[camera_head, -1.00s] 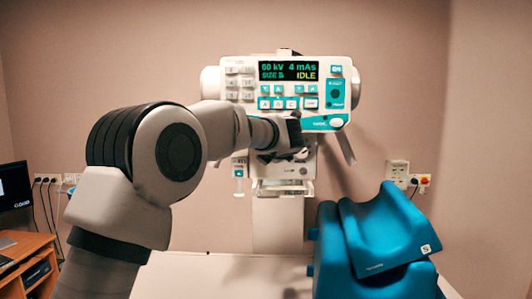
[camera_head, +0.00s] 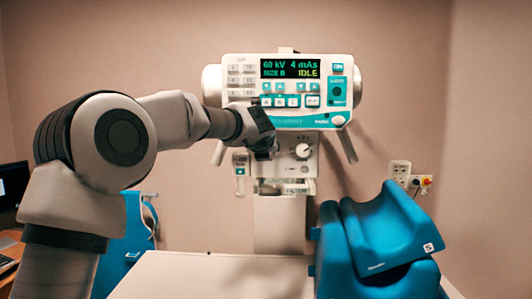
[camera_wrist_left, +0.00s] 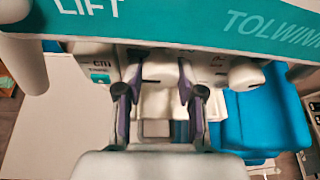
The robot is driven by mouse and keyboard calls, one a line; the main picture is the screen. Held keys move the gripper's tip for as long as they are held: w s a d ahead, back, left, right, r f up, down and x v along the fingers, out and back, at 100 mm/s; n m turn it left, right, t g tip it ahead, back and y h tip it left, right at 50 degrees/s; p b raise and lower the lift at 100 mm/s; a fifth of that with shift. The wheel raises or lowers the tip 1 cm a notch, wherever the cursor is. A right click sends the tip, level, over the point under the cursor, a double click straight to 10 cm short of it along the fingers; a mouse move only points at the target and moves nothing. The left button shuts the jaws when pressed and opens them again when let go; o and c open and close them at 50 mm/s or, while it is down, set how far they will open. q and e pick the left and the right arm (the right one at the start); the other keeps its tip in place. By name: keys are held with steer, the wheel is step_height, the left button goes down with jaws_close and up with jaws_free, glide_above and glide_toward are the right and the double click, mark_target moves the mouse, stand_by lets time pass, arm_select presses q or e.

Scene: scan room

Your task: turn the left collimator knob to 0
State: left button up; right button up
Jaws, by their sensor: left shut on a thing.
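The left collimator knob (camera_wrist_left: 158,68) is a pale rounded knob under the tube head, between my left fingers in the left wrist view. In the head view my left gripper (camera_head: 264,148) covers it. My left gripper (camera_wrist_left: 159,82) is shut on this knob, one dark finger on each side. The right collimator knob (camera_head: 303,151) is white and uncovered, to the right of my gripper; it also shows in the left wrist view (camera_wrist_left: 246,75). My right gripper is not in view.
The control panel (camera_head: 290,92) above reads 60 kV, 4 mAs, IDLE. A white table (camera_head: 200,280) lies below. A blue padded support (camera_head: 380,245) stands at the right. A blue chair (camera_head: 132,235) and a desk with a monitor (camera_head: 12,185) are at the left.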

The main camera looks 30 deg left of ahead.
arm_select(q)
steer(key=shift+f, duration=0.25)
stand_by(0.3)
steer(key=o, duration=1.1)
steer(key=shift+r, duration=0.1)
steer(key=shift+o, duration=0.2)
steer(key=shift+r, duration=0.1)
steer(key=v, duration=0.7)
steer(key=shift+s, duration=0.2)
